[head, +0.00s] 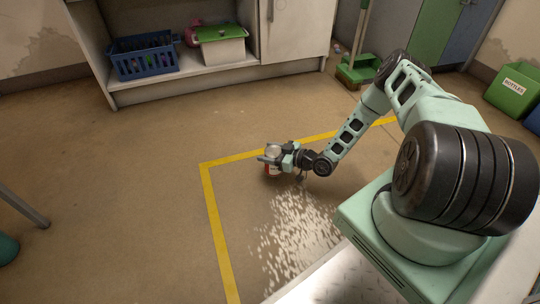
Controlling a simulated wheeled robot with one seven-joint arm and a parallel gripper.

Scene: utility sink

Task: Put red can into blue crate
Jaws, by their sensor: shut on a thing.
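A red can (271,171) with a pale top and a red and white side is in my gripper (273,158), low over the brown floor. My gripper is shut on it, with the fingers around its upper part. Whether the can touches the floor is hard to tell. A blue crate (145,66) with openwork sides and several items inside stands on the low cabinet shelf at the upper left, well apart from my gripper. Another blue container (535,121) is cut off at the right edge, so its inside is hidden.
A white box with a green lid (221,48) stands right of the crate on the shelf. A green bin labelled BOTTLES (513,90) is at the far right. A green dustpan (358,70) stands near the cabinet. Yellow tape (213,210) marks the floor. The floor before the shelf is clear.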

